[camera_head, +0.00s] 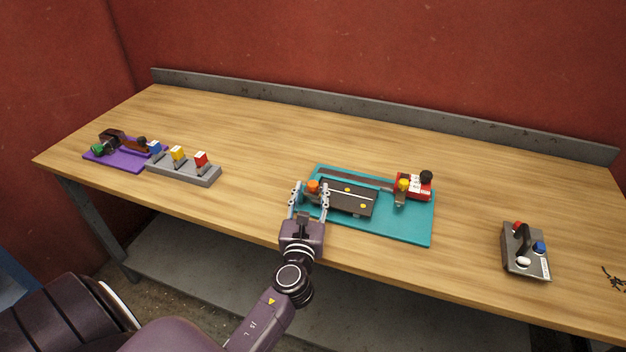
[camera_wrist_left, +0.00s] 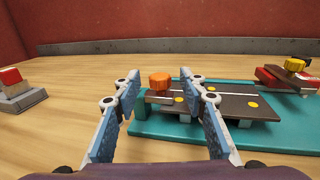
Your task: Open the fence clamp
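A teal fixture board (camera_head: 405,229) lies on the table with a dark plate (camera_head: 350,201) on it. An orange knob (camera_head: 313,186) sits at the plate's left end; it also shows in the left wrist view (camera_wrist_left: 160,83). A yellow knob (camera_head: 404,184) and a red block (camera_head: 418,190) with a black knob (camera_head: 426,176) are at the board's right. I cannot tell which part is the fence clamp. My left gripper (camera_head: 309,189) is open, its fingers spread either side of the orange knob. In the wrist view (camera_wrist_left: 160,76) gaps show beside the knob; I see no contact. My right gripper is out of view.
A grey block (camera_head: 185,172) with blue, yellow and red pieces and a purple board (camera_head: 121,161) stand at the left. A grey handled device (camera_head: 523,258) stands at the right. A low grey ledge (camera_head: 370,109) runs along the back. Wood is clear behind the fixture.

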